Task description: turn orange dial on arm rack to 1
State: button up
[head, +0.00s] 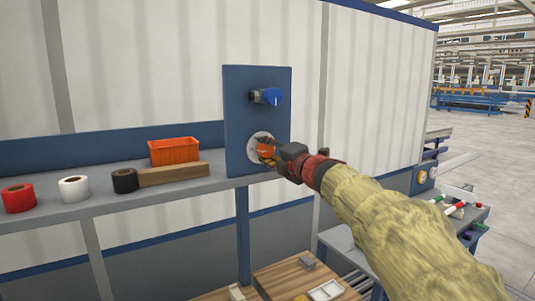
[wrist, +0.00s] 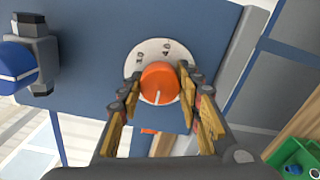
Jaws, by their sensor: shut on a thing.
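The orange dial (wrist: 159,83) sits on a pale round plate (wrist: 140,56) with dark marks, on a blue panel of the rack (wrist: 90,50). In the head view the orange dial (head: 265,150) is on the lower part of the blue panel (head: 237,110), partly hidden by my gripper. A white pointer line shows on the dial in the wrist view. The marks are too small to read surely. My gripper (wrist: 160,88) is shut on the dial, one finger on each side; it also shows in the head view (head: 275,155).
A blue knob (head: 271,97) sticks out above the dial; it also shows in the wrist view (wrist: 18,63). Rolls of red (head: 18,198), white (head: 74,189) and black tape (head: 125,180), an orange bin (head: 174,151) and a wooden block (head: 174,173) stand on the shelf at left.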

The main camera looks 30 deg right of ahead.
dwell(0.4)
jog(key=o, duration=1.2)
jog(key=shift+c, duration=0.2)
jog(key=shift+s, duration=0.1)
jog(key=s, duration=1.1)
jog(key=shift+s+d, duration=0.15)
jog(key=shift+s, duration=0.25)
jog(key=shift+d, duration=0.1)
